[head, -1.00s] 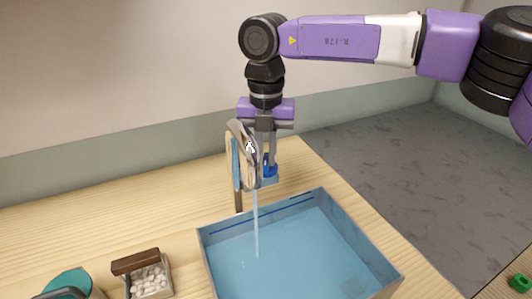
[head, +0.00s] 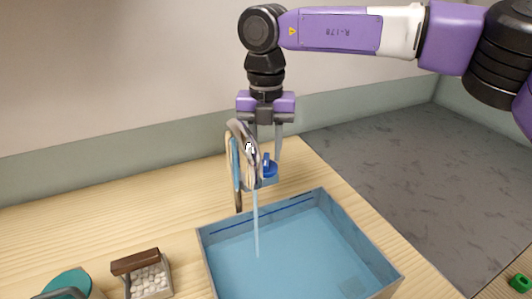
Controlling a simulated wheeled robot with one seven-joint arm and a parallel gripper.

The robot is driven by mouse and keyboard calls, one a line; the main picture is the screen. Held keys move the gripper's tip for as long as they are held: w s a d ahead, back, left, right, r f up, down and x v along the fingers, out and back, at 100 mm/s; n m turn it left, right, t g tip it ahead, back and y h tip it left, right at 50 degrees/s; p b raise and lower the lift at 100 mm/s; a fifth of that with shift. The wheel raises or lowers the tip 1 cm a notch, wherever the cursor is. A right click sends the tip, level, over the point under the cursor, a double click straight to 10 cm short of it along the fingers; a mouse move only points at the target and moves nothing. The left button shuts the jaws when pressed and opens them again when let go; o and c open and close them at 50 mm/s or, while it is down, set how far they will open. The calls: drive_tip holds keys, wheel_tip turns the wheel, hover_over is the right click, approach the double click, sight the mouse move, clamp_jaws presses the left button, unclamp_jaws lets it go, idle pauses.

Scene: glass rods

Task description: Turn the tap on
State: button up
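The tap (head: 243,150) stands behind the blue basin (head: 328,206), its curved metallic spout reaching over the near side. A thin stream of water (head: 257,225) runs from the spout down into the basin. A blue handle (head: 269,168) sits at the right side of the tap. My gripper (head: 265,152) points down from above at the tap, its fingers spread apart. The right finger is just above and to the right of the blue handle. The left finger is partly hidden behind the spout. Nothing shows between the fingers.
A small box of white pebbles with a brown block (head: 135,262) stands at the front left. A teal round object (head: 68,283) is at the bottom left corner. A green item (head: 519,283) lies at the far right. The wooden counter left of the tap is clear.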

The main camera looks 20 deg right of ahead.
sight(266, 159)
wheel_tip(266, 159, up, 6)
drive_tip(key=shift+r, duration=0.25)
